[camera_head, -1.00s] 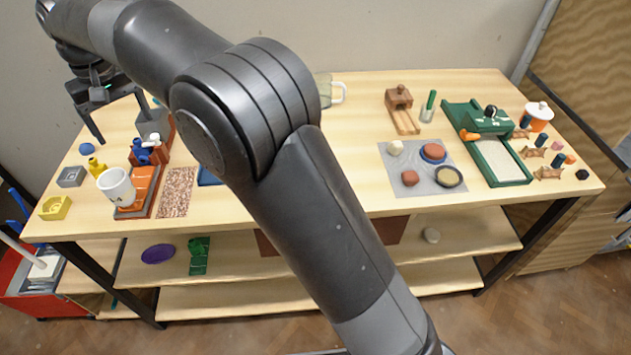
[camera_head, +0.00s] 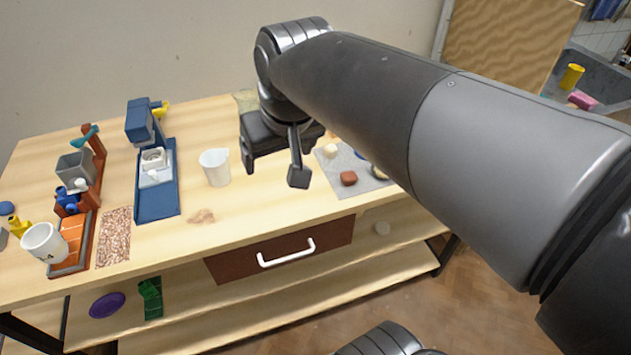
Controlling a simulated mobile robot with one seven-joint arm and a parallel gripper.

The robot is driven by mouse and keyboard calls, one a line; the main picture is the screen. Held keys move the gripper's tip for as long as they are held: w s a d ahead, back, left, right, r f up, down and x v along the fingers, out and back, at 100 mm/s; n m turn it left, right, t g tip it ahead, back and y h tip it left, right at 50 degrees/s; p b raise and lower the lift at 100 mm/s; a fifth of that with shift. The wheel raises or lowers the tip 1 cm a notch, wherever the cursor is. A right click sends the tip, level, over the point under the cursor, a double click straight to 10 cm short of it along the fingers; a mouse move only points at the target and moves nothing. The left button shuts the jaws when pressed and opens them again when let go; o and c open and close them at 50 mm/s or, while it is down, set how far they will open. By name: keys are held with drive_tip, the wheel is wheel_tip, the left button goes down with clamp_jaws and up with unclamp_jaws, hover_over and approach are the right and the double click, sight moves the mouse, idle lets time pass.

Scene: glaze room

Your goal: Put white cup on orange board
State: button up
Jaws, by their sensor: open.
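The white cup (camera_head: 42,243), with a dark mark on its side, is at the left of the table. It overlaps the front left part of the orange board (camera_head: 76,232) and looks slightly tilted; its base is partly unclear, but it appears to rest on the board. My gripper (camera_head: 273,168) is open and empty, with its fingers pointing down above the middle of the table. It is well to the right of the cup and board, apart from both.
A white jug (camera_head: 215,167) stands just left of my gripper. A blue machine (camera_head: 157,185) and a speckled mat (camera_head: 113,237) lie between it and the board. A grey mat (camera_head: 345,160) with small items is partly behind my arm. A drawer (camera_head: 283,250) is below.

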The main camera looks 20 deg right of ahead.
drive_tip(key=s+d+f+m+t, duration=0.1)
drive_tip(key=s+d+f, duration=0.4)
drive_tip(key=s, duration=0.2)
drive_tip(key=shift+s+f+m+h, duration=0.2)
drive_tip(key=shift+f+m+h, duration=0.1)
drive_tip(key=shift+h, duration=0.1)
